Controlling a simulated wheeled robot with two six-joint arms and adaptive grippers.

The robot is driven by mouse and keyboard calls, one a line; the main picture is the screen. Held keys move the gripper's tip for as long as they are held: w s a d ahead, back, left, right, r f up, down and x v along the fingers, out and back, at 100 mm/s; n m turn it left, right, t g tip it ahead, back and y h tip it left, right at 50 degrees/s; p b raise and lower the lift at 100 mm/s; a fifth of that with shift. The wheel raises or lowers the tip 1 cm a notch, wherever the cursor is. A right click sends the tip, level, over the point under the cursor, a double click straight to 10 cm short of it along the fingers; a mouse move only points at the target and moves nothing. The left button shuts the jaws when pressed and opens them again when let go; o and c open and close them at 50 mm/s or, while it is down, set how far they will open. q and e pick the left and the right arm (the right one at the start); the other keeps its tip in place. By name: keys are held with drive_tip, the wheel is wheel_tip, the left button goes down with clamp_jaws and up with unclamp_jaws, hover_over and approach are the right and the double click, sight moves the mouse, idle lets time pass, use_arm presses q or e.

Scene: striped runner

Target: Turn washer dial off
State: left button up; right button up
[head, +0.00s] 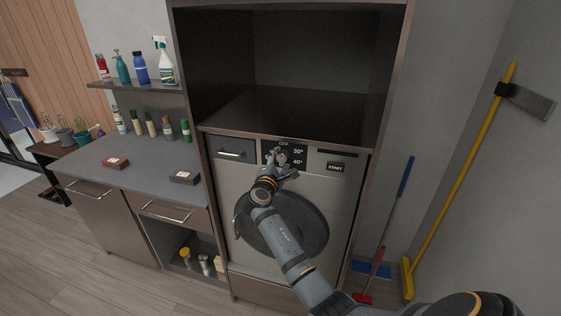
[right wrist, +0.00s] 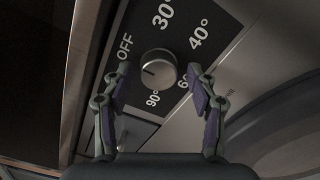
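The washer (head: 228,188) stands in a tall cabinet, with a round dark door in its front. Its black dial panel carries OFF, 30°, 40° and 90° labels, with another label partly hidden. The silver round dial (right wrist: 159,68) sits among these labels in the right wrist view. A small dark mark shows at its left side; I cannot tell exactly which label it points to. My right gripper (head: 282,163) is at the panel and also shows in the right wrist view (right wrist: 159,78). Its fingers are open, one each side of the dial, with gaps visible. My left gripper is not in view.
A START button (head: 335,167) is right of the dial panel, and a drawer handle (head: 231,153) is left. A grey counter (head: 140,168) with two small boxes adjoins the cabinet. A yellow-handled broom (head: 459,165) leans at right. The shelf above the washer is empty.

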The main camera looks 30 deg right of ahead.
drive_tip(key=shift+s+a, duration=0.15)
drive_tip(key=shift+a, duration=0.05)
drive_tip(key=v, duration=0.7)
idle(0.4)
